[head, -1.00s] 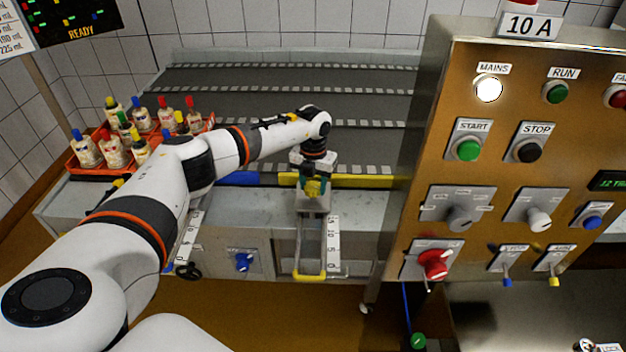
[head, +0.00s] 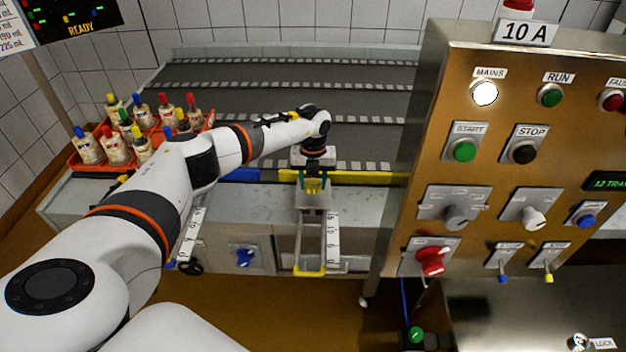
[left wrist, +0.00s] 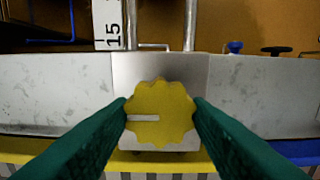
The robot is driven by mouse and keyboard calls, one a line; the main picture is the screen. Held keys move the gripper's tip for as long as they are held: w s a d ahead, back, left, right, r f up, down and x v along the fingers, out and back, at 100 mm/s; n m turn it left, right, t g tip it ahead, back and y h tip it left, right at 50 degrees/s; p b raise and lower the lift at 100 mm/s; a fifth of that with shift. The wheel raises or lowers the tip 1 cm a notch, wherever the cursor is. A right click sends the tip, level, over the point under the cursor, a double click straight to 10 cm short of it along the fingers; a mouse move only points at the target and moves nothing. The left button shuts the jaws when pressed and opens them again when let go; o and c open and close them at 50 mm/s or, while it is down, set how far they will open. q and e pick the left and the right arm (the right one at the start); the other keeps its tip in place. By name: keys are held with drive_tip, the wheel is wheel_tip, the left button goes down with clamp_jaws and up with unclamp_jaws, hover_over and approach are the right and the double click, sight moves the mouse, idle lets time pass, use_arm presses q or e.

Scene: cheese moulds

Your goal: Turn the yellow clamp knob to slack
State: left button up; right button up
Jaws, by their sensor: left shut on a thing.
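The yellow clamp knob (head: 313,188) sits on a grey metal block at the front edge of the conveyor, above a ruler scale. In the left wrist view the knob (left wrist: 160,98) is scalloped, with a white line on its face running from the middle toward the left. My left gripper (head: 313,181) reaches down onto it. Its two green fingers (left wrist: 160,112) are shut on opposite sides of the knob. My right gripper is not in view.
A yellow rail (head: 372,178) and a blue rail (head: 242,174) flank the knob. A blue knob (head: 244,257) is on the front panel at left. Red trays of bottles (head: 88,168) stand left. A steel control panel (head: 400,215) rises close on the right.

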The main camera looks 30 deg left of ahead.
sight(313, 183)
use_arm(q)
drive_tip(key=shift+a+r, duration=0.1)
drive_tip(key=o, duration=1)
wheel_tip(313, 183, up, 12)
drive_tip(key=shift+b, duration=0.95)
